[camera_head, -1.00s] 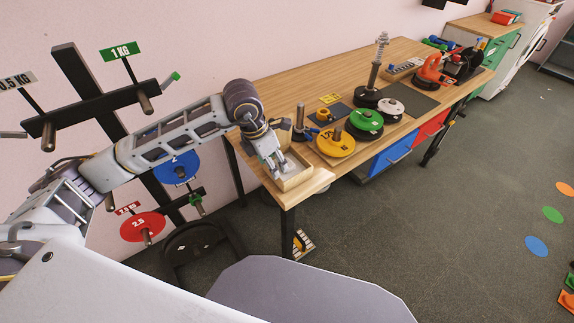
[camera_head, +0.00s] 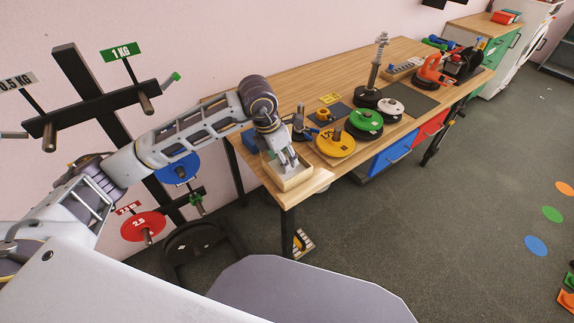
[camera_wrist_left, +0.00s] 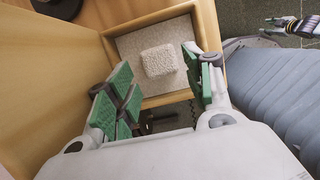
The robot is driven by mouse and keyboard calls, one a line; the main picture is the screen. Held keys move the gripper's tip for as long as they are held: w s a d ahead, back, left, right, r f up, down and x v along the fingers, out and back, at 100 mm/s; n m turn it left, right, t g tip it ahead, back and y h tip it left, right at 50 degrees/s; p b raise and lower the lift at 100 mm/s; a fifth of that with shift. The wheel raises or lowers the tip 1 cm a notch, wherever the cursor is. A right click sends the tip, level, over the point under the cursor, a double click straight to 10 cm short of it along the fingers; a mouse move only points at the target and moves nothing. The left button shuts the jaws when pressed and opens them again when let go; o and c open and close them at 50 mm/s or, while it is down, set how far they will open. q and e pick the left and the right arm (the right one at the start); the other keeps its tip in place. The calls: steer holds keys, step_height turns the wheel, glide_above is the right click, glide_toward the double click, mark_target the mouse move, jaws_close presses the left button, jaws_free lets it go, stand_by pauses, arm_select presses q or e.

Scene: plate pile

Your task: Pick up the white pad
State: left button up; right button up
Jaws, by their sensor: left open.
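The white pad (camera_wrist_left: 160,62) is a small, rough-textured block on the pale floor of an open wooden box. My left gripper (camera_wrist_left: 158,82) is open above the box, its green finger pads apart. In the wrist view the pad appears between and beyond the fingertips, with no clear contact. In the head view my left gripper (camera_head: 287,160) points down into the box (camera_head: 291,184), and the pad cannot be made out there. What looks like my right gripper (camera_wrist_left: 290,24) shows small at the wrist view's top right, its opening unclear.
The box walls (camera_wrist_left: 208,25) rise close around the pad. The box stands at the near left corner of the wooden table (camera_head: 320,84). A yellow plate (camera_head: 336,147), a green plate (camera_head: 366,120) and a dark upright post (camera_head: 299,118) stand to its right.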

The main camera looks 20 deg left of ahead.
arm_select(q)
steer(key=shift+w+d+f, duration=0.15)
steer(key=shift+w+d, duration=0.05)
steer(key=shift+w, duration=0.1)
steer(key=shift+x, duration=1.35)
steer(key=shift+a, duration=0.1)
steer(key=c, duration=0.8)
step_height(320, 180, up, 18)
